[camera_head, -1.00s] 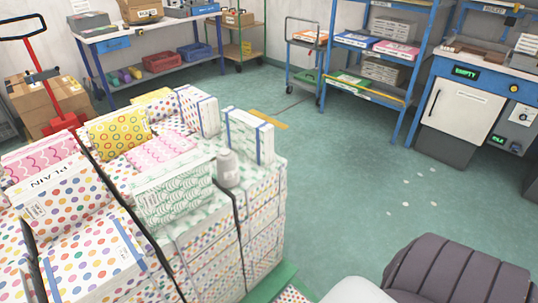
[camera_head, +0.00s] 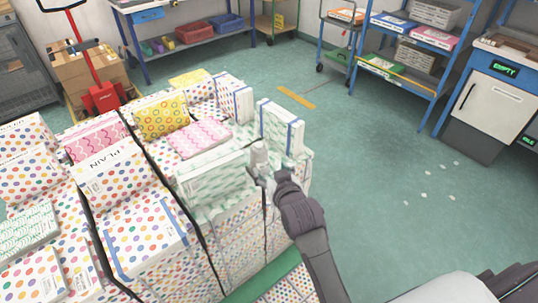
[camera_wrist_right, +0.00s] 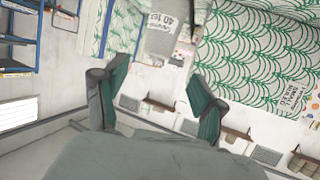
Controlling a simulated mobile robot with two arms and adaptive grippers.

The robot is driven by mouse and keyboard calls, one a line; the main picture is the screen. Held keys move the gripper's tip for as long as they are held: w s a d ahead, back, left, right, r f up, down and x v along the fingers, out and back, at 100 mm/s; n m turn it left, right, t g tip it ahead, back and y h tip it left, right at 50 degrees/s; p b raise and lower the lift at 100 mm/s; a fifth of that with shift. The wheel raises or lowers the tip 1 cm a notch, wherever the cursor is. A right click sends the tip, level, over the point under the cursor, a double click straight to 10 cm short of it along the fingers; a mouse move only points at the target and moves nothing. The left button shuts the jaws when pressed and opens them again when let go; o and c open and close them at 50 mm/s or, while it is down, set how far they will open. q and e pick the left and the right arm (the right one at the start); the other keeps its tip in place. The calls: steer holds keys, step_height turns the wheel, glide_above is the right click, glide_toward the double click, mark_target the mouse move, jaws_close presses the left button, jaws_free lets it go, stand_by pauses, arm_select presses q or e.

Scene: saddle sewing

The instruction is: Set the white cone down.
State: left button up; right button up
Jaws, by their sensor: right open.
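The white cone (camera_head: 259,154), greyish white, stands upright on the pallet load at the right end of the green-patterned pack (camera_head: 210,178). My right gripper (camera_head: 262,178) is just in front of and below the cone, with its arm coming up from the lower right. In the right wrist view its two fingers are spread open (camera_wrist_right: 157,78), and nothing is held between them. A pale surface with "40 TEX" lettering, seemingly the cone (camera_wrist_right: 160,38), shows beyond the fingertips. Whether a finger touches the cone cannot be told. My left gripper is out of view.
A white pack with blue edges (camera_head: 281,128) stands close behind the cone. A pink patterned pack (camera_head: 199,138) lies to its left. Dotted packs with black straps fill the pallet. A blue shelf rack (camera_head: 412,50) and a workbench (camera_head: 190,40) stand behind.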

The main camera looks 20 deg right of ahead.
mark_target(261, 154)
steer(key=x, duration=1.3)
steer(key=shift+w+f, duration=0.1)
steer(key=shift+w, duration=0.3)
steer(key=shift+s, duration=0.1)
steer(key=c, duration=1.2)
